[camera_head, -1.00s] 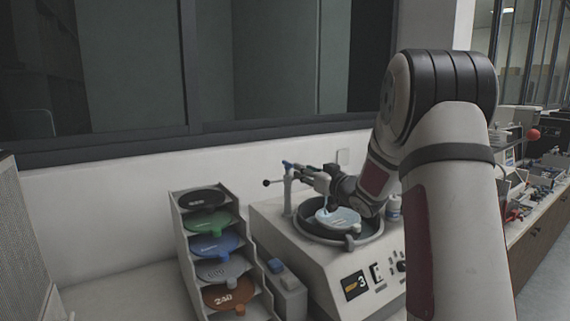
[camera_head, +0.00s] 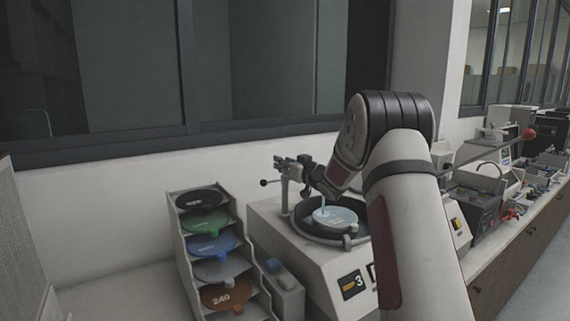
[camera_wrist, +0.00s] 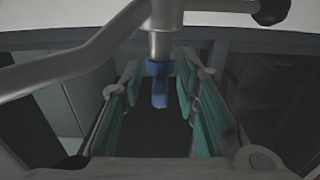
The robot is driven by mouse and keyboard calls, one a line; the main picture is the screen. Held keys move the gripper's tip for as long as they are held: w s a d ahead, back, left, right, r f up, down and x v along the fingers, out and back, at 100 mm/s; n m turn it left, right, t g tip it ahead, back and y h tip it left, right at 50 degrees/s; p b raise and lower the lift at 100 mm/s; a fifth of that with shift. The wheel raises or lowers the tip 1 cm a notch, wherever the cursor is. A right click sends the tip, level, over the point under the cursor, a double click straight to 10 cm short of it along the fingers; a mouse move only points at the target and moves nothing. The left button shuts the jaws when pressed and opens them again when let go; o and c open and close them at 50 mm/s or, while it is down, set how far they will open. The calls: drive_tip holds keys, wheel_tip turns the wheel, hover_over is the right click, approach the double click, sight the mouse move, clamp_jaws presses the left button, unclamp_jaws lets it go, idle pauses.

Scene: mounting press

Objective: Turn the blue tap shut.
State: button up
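The blue tap (camera_wrist: 158,83) is a small blue lever on a grey metal post with a side pipe. In the wrist view it sits between the two teal-padded fingers of my gripper (camera_wrist: 159,72), with a gap on each side. My gripper is open. In the head view my gripper (camera_head: 289,162) is at the top of the post (camera_head: 285,194) and hides the tap. A thin pale-blue stream of water (camera_head: 322,205) runs down onto the light disc (camera_head: 335,217) in the machine's round bowl.
The polishing machine (camera_head: 312,265) stands on the bench, its display reading 3. A rack of coloured discs (camera_head: 183,245) stands to its left. A black-knobbed bar (camera_head: 264,182) sticks out left from the post. More equipment (camera_head: 480,205) lines the bench at right.

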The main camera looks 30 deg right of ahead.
clamp_jaws()
